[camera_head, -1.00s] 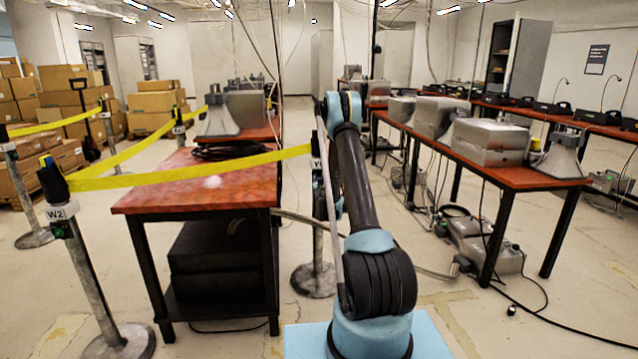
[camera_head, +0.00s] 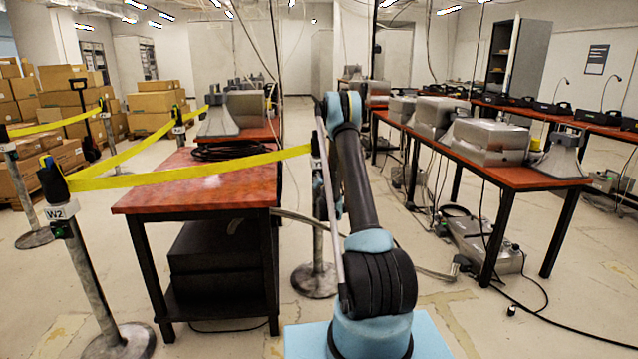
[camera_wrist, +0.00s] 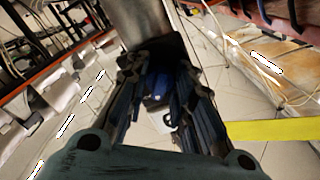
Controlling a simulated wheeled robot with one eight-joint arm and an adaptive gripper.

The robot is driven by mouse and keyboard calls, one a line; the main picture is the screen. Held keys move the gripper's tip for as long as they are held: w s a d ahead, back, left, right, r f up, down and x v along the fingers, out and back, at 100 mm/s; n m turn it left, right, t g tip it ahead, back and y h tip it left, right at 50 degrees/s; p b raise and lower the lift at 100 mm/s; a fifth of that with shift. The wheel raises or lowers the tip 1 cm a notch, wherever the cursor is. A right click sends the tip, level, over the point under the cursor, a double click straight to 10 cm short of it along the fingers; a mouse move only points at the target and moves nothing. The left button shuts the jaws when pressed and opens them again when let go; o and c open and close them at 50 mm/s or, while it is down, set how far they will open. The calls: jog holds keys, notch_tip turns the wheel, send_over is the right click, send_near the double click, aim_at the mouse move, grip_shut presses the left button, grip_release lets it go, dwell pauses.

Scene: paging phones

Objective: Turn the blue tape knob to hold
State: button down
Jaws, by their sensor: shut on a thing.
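In the wrist view, a dark blue knob (camera_wrist: 157,84) sits between the fingers of my gripper (camera_wrist: 160,98). The fingers are closed on its two sides and hide its edges. A small white label with a dark mark (camera_wrist: 166,120) shows just below it. I cannot read how the knob is set. In the head view, my arm reaches down to a metal post (camera_head: 317,252) beside the red-topped table (camera_head: 240,190). My gripper is mostly hidden there behind my arm.
Yellow tape (camera_head: 190,172) runs from that post to the W2 post (camera_head: 85,285) at the left; it also shows in the wrist view (camera_wrist: 270,130). Long tables with grey equipment (camera_head: 490,140) stand at the right. Cables lie on the floor there. Cardboard boxes (camera_head: 155,105) are stacked at the back left.

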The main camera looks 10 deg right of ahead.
jog(key=shift+a+m, duration=0.1)
jog(key=shift+m, duration=0.6)
jog(key=c, duration=1.7)
grip_release()
jog(key=shift+s+f, duration=0.1)
jog(key=shift+s, duration=3.65)
